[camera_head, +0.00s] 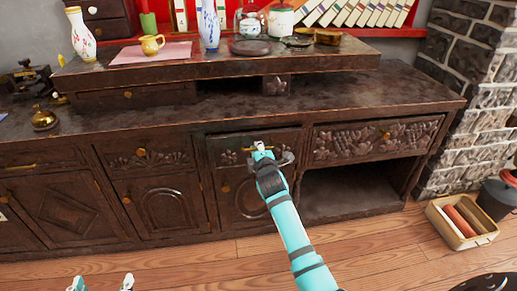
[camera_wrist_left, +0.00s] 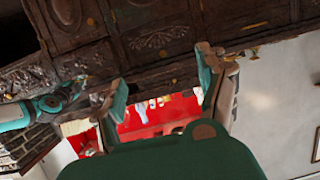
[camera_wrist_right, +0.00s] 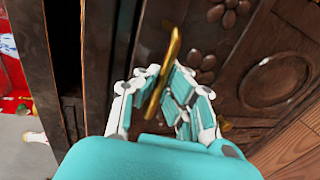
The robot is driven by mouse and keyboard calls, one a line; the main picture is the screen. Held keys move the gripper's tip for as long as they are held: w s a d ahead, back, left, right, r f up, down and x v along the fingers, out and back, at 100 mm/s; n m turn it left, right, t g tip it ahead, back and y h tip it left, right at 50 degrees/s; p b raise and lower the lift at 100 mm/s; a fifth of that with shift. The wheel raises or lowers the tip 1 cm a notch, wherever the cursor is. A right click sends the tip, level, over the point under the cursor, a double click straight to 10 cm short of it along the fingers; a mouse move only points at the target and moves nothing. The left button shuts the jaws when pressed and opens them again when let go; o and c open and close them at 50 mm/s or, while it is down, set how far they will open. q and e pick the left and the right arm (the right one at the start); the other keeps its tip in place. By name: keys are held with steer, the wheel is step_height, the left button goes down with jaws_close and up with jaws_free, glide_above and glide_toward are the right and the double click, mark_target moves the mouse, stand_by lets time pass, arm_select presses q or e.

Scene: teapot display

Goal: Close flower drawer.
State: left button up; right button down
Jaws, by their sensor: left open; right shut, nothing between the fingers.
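The flower drawer (camera_head: 228,157), dark wood with carved flowers and a gold handle, is in the middle of the cabinet in the head view. Its front seems to stand slightly out from the cabinet. In the right wrist view the drawer front (camera_wrist_right: 215,45) shows close up, with its gold handle (camera_wrist_right: 172,50) and a dark gap to the left. My right gripper (camera_head: 266,157) is at this front, its fingers shut beside the handle, holding nothing; it partly hides the drawer. My left gripper (camera_head: 102,284) is open and empty, low at the left, away from the cabinet.
A wider carved drawer (camera_head: 375,140) is to the right, above an open compartment (camera_head: 345,190). Vases, a yellow pot (camera_head: 152,45) and books stand on top. A crate (camera_head: 462,222) and a dark bucket (camera_head: 497,198) are on the floor at right. Floor before the cabinet is largely clear.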

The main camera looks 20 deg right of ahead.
stand_by(0.4)
steer(key=c, duration=2)
jaws_free()
steer(key=x, duration=0.3)
steer(key=shift+w+d+r+b, duration=0.15)
steer(key=shift+w+b, duration=0.15)
steer(key=shift+w, duration=0.15)
steer(key=shift+c, duration=0.2)
arm_select(q)
steer(key=shift+w+d+r+t+h, duration=0.2)
steer(key=shift+r+t, duration=0.2)
steer(key=shift+r, duration=0.25)
steer(key=shift+w+d+r+t+h, duration=0.1)
steer(key=shift+w+r+t, duration=0.1)
steer(key=shift+r+t, duration=0.3)
arm_select(e)
steer(key=o, duration=0.6)
steer(key=shift+r, duration=0.1)
arm_select(q)
steer(key=shift+r, duration=0.1)
arm_select(e)
steer(key=shift+o, duration=0.2)
steer(key=shift+s, duration=0.1)
glide_toward(256, 141)
steer(key=shift+v, duration=1.2)
